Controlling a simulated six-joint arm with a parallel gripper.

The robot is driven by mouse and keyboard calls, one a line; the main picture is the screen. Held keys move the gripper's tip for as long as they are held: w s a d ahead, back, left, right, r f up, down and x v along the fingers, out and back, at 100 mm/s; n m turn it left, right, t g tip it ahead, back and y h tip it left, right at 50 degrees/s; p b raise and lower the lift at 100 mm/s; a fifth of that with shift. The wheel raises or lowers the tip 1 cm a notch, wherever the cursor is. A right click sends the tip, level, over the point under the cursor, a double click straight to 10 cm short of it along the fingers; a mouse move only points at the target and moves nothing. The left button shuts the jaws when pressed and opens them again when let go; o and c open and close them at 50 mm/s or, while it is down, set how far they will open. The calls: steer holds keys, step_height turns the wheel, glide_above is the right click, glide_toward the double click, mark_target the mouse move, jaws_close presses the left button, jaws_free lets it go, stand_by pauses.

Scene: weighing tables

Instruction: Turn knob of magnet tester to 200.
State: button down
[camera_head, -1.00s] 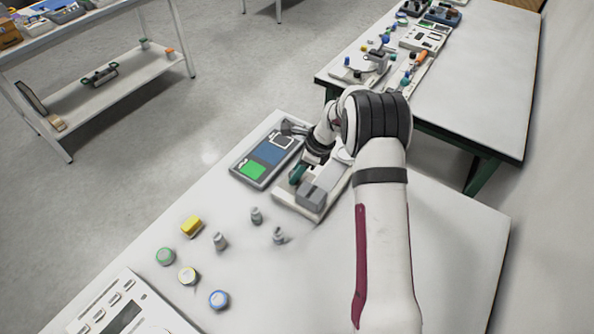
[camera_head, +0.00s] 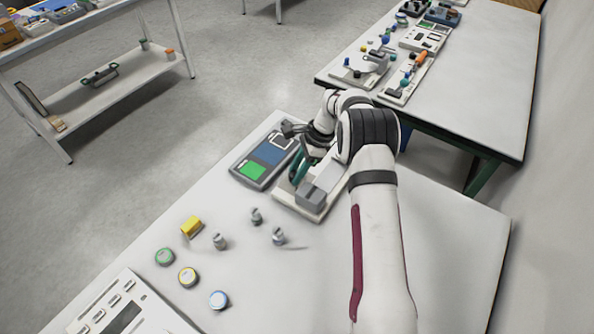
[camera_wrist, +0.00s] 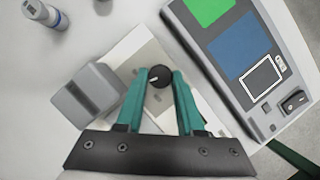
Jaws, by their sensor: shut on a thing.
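The dark round knob (camera_wrist: 159,75) with a white pointer line sits on a pale base plate in the wrist view. The pointer is aimed to the left. My gripper (camera_wrist: 158,79) has its teal fingers on either side of the knob and is shut on it. The pale plate (camera_wrist: 130,50), which I take to be the magnet tester, carries a grey block (camera_wrist: 88,95). In the head view the plate (camera_head: 287,201), grey block (camera_head: 310,198) and my gripper (camera_head: 297,172) show, but the knob is hidden. No scale numbers are legible.
A grey device (camera_head: 242,175) with green and blue panels lies close to the plate. Several small metal cylinders, a yellow block (camera_head: 191,226) and round coloured-rim pieces lie in front. A white instrument (camera_head: 130,310) is at the lower left. The table's right side is clear.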

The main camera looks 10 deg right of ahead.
steer(key=shift+w+n+g, duration=0.1)
steer(key=shift+n+g, duration=0.5)
steer(key=shift+n, duration=1.1)
steer(key=c, duration=0.5)
jaws_free()
steer(key=shift+v, duration=6.05)
steer(key=shift+w+a, duration=0.1)
steer(key=shift+w, duration=0.05)
